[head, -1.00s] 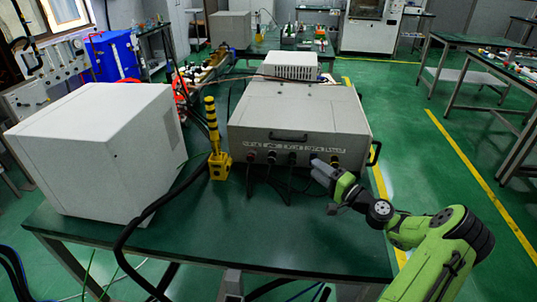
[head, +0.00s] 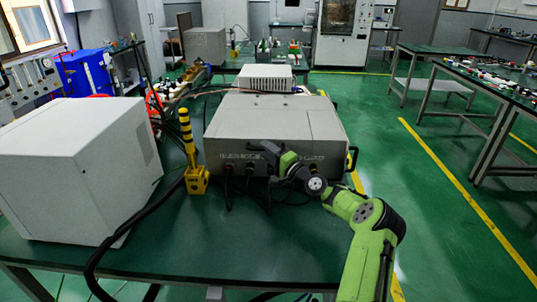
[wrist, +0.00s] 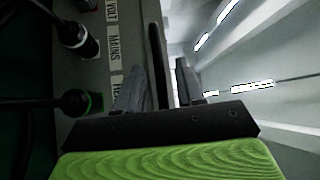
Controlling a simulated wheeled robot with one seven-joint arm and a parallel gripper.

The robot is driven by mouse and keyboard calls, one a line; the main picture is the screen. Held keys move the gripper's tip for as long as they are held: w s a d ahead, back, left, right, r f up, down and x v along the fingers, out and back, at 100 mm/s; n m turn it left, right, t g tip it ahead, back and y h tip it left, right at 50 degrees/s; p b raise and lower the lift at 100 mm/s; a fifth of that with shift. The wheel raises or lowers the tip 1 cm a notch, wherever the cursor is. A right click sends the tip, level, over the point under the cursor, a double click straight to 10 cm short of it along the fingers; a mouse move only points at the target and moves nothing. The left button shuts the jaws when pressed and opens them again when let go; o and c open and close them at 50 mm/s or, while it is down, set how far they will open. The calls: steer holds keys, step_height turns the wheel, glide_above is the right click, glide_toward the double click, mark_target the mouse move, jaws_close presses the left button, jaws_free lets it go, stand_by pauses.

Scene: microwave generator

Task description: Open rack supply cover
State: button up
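The rack supply is a grey metal box (head: 315,125) on the green bench, and its cover looks closed. Its front panel (wrist: 88,50) has a row of labels and plugged-in cables. In the wrist view, a black bar, seemingly that handle (wrist: 158,45), stands between the two fingers of my gripper (wrist: 160,80). The fingers look parted around it, with a narrow gap at the right finger. Firm contact cannot be seen.
A large white box (head: 75,165) stands on the bench at left. A yellow-black signal post (head: 190,150) stands between it and the supply. A small white vented unit (head: 250,77) is behind the supply. Black cables (head: 130,235) cross the bench. Green floor is free at right.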

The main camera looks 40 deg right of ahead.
jaws_close()
steer(key=shift+r, duration=0.1)
stand_by(0.3)
steer(key=w+d+r+m+g+p, duration=0.2)
steer(key=r+p, duration=0.8)
steer(key=p, duration=0.3)
steer(key=w+d+r+m+g+p, duration=0.2)
steer(key=w+r+g+p, duration=0.1)
steer(key=r+p, duration=0.8)
steer(key=shift+w+r+m+p, duration=0.3)
steer(key=shift+m+p, duration=0.1)
steer(key=shift+p, duration=1.2)
steer(key=shift+d, duration=0.1)
